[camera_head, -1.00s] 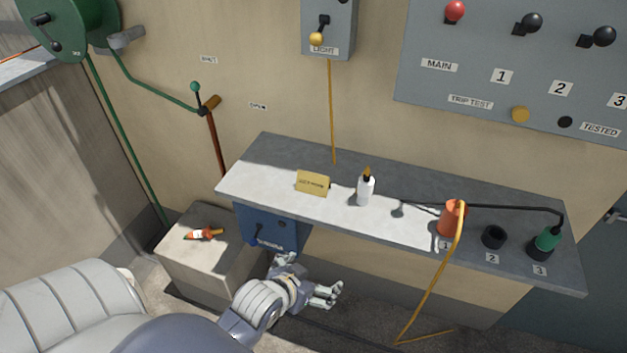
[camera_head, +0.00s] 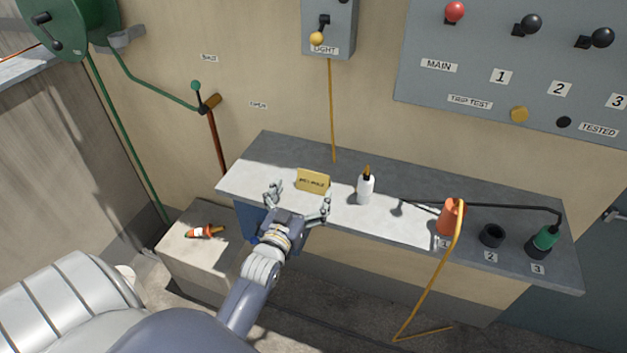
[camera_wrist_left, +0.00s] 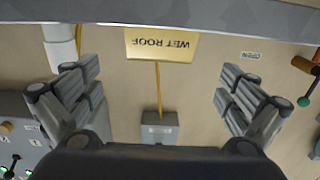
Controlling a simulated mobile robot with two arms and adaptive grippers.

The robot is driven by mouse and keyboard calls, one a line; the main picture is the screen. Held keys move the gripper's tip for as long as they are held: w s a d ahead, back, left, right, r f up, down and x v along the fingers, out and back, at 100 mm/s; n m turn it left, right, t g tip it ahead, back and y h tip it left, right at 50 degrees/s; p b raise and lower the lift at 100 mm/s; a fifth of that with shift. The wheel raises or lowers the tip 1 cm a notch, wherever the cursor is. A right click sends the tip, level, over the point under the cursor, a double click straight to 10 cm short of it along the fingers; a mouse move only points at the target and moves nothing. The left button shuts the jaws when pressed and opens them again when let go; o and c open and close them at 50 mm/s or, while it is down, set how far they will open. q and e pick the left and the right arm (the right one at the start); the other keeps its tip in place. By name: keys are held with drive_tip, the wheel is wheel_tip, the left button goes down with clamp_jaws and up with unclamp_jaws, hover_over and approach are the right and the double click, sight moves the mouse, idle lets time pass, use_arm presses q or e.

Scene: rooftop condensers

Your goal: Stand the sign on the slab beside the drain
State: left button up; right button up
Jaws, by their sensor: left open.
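The sign is a small yellow plate (camera_head: 313,180) with dark lettering, standing on the grey slab (camera_head: 370,224) left of the white bottle. In the left wrist view the sign (camera_wrist_left: 160,45) shows upside down and reads "WET ROOF". My left gripper (camera_head: 298,191) is open at the slab's front edge, its fingers spread to either side of the sign's near side. In the left wrist view the sign lies between the open fingers, apart from them. No drain can be made out for certain. My right gripper is not in view.
A white bottle (camera_head: 366,189) with an orange tip stands right of the sign. A lower block (camera_head: 192,255) holds an orange-and-white object (camera_head: 204,231).

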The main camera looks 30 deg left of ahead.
sight(313, 174)
use_arm(q)
drive_tip(key=shift+x, duration=1.25)
drive_tip(key=shift+w+a+r+p, duration=0.1)
drive_tip(key=shift+w+p, duration=0.35)
drive_tip(key=shift+w, duration=0.05)
drive_tip(key=shift+p+x, duration=0.55)
drive_tip(key=shift+x, duration=1.55)
drive_tip(key=c, duration=1.2)
drive_tip(key=shift+o, duration=0.2)
